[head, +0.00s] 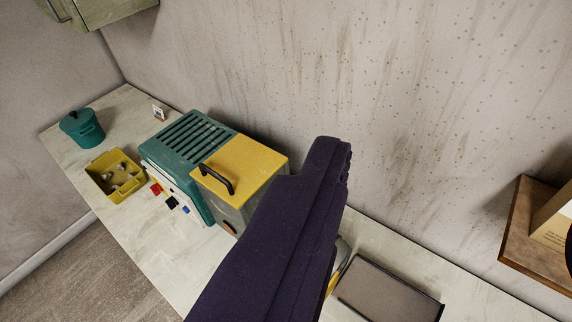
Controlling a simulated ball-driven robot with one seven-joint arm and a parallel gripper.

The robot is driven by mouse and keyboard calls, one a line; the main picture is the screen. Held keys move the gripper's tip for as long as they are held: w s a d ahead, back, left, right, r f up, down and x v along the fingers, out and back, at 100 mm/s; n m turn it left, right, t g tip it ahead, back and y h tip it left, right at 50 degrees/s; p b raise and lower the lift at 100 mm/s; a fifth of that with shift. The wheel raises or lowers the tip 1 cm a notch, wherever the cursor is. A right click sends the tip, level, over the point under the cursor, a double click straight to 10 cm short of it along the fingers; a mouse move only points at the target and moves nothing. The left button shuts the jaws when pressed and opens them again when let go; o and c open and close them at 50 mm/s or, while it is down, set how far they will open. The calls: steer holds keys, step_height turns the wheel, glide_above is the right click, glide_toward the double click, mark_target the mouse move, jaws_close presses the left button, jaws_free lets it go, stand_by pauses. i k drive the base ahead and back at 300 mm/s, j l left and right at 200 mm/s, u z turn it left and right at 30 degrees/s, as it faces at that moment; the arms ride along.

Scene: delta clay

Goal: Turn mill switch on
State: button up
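A machine with a yellow lid and a black handle (242,168) stands on the counter at the middle left; a small orange-brown spot (229,227) shows low on its front. A teal slatted machine (186,140) stands against its left side. I cannot tell which of these is the mill, and no switch can be made out clearly. A dark purple shape, likely part of my arm, rises from the bottom centre and hides the yellow-lidded machine's right side. My gripper's fingers are not seen.
The pale counter (70,150) runs along the wall. It holds a teal lidded pot (82,128), a yellow tray (103,165) with small lumps, small red, black and blue pieces (172,203), and a dark-framed tray (388,292). A wooden shelf (540,235) juts out at right.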

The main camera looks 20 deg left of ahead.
mark_target(156, 188)
steer(key=u, duration=1.35)
